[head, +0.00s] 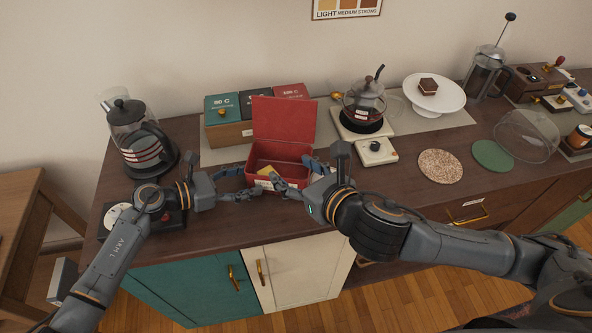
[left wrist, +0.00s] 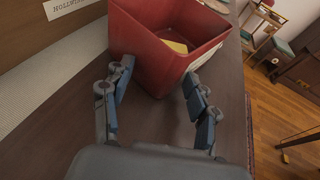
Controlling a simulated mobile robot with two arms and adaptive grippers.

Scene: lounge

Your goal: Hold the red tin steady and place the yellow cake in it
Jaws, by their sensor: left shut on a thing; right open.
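The red tin (head: 283,152) stands on the dark counter with its lid raised at the back. My left gripper (head: 250,183) is at the tin's left end. In the left wrist view its fingers (left wrist: 158,80) lie on either side of the tin's near end (left wrist: 172,70), shut on it. The yellow cake (head: 268,171) shows inside the tin, low down; it also shows in the left wrist view (left wrist: 176,46). My right gripper (head: 294,180) is open at the tin's front right, and its fingers partly hide the tin's front. I cannot see any contact between it and the cake.
A kettle (head: 137,138) stands at the left, and tea boxes (head: 227,128) stand behind the tin. A glass pot (head: 364,104) and a small white scale (head: 376,152) are to the right. Farther right are a cake stand (head: 434,101), round mats (head: 440,167) and a glass dome (head: 526,137).

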